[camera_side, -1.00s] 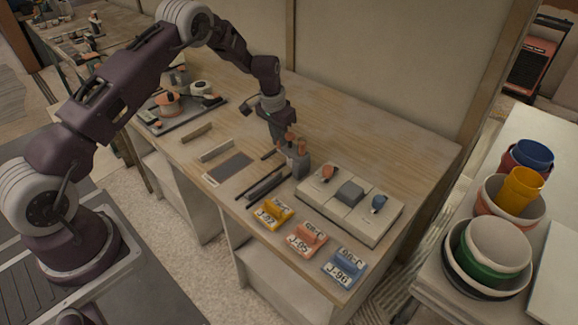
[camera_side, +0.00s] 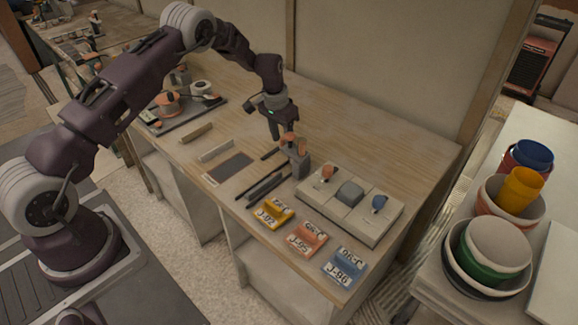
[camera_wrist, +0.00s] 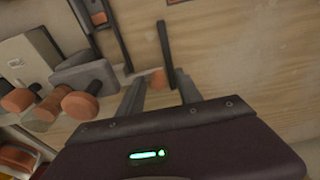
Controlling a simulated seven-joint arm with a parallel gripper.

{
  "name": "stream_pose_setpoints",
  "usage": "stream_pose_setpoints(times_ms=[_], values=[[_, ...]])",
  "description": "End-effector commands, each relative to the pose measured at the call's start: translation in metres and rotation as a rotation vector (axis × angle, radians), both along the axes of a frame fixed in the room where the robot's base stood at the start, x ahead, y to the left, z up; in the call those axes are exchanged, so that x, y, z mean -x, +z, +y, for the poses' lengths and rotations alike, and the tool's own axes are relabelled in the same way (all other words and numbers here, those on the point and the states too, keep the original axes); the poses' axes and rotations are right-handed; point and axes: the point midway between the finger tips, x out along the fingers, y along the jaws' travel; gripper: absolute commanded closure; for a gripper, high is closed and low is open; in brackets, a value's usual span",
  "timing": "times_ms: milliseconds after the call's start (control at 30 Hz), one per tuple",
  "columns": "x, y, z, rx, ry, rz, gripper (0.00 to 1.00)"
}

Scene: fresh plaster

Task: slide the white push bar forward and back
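Two pale bars lie on the wooden bench in the side view: a whitish one (camera_side: 216,150) beside a dark grey plate, and a beige one (camera_side: 197,132) farther back. I cannot tell which is the white push bar. Neither is clear in the wrist view. My gripper (camera_side: 276,136) hangs over the bench to the right of both bars, close to an orange-topped grey block (camera_side: 297,158). In the wrist view its two fingers (camera_wrist: 160,92) are apart. An orange knob (camera_wrist: 157,79) shows between them, with a dark stick beyond; nothing is clearly gripped.
A grey panel with coloured knobs (camera_side: 366,214) stands to the right. Yellow, orange and blue labelled blocks (camera_side: 307,239) line the front edge. Dark rails (camera_side: 263,187) lie near the front. The bench behind my gripper is clear. Buckets (camera_side: 498,243) stand on a right-hand table.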

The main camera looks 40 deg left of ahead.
Motion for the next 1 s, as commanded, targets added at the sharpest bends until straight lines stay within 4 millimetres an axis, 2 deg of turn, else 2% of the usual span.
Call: stream_pose_setpoints(times_ms=[167,700,1000], values=[[-0.001,0.007,-0.001,0.001,-0.001,-0.002,0.58],[0.0,0.075,-0.001,0.002,-0.001,0.0,0.58],[0.0,0.08,-0.001,0.002,-0.001,0.0,0.58]])
